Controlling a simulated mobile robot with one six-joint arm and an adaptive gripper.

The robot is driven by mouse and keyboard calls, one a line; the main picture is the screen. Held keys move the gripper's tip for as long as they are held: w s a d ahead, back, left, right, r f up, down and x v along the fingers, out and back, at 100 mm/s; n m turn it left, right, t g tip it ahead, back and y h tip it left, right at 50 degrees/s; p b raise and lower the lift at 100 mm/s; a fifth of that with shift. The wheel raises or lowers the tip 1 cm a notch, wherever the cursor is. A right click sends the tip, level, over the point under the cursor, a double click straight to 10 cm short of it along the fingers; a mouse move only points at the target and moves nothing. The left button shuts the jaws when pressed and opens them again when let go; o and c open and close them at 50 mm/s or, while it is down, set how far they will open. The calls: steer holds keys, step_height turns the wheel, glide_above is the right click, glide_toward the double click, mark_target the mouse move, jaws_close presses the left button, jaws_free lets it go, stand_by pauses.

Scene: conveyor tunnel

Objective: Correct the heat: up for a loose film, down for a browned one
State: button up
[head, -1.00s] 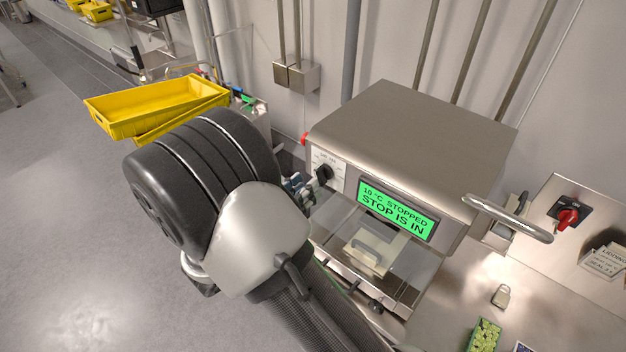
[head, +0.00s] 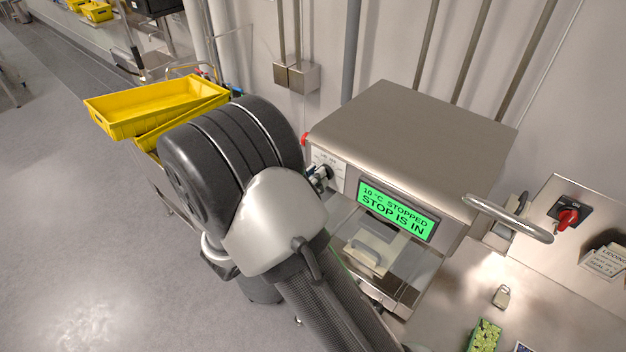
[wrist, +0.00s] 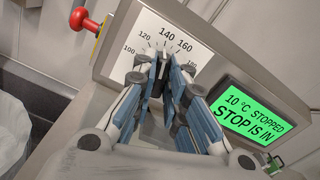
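The sealing machine is a steel box (head: 410,130) with a green display (head: 397,209) reading "10 °C STOPPED" and "STOP IS IN"; the display (wrist: 247,116) also shows in the wrist view. The black dial knob (head: 327,172) is partly hidden. My gripper (wrist: 160,68) is at the dial with its fingers apart, the dark knob between or just beyond the tips; contact is unclear. No film shows clearly.
A red stop button (wrist: 83,20) sticks out of the machine's left side. A bar handle (head: 508,217) juts out front right. A red rotary switch (head: 568,217) is on the right panel. A padlock (head: 501,296) lies on the bench. Yellow trays (head: 155,105) stand at left.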

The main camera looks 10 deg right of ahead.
jaws_close()
steer(key=shift+n+p, duration=1.8)
steer(key=shift+p, duration=0.4)
steer(key=o, duration=0.6)
jaws_free()
steer(key=v, duration=1.2)
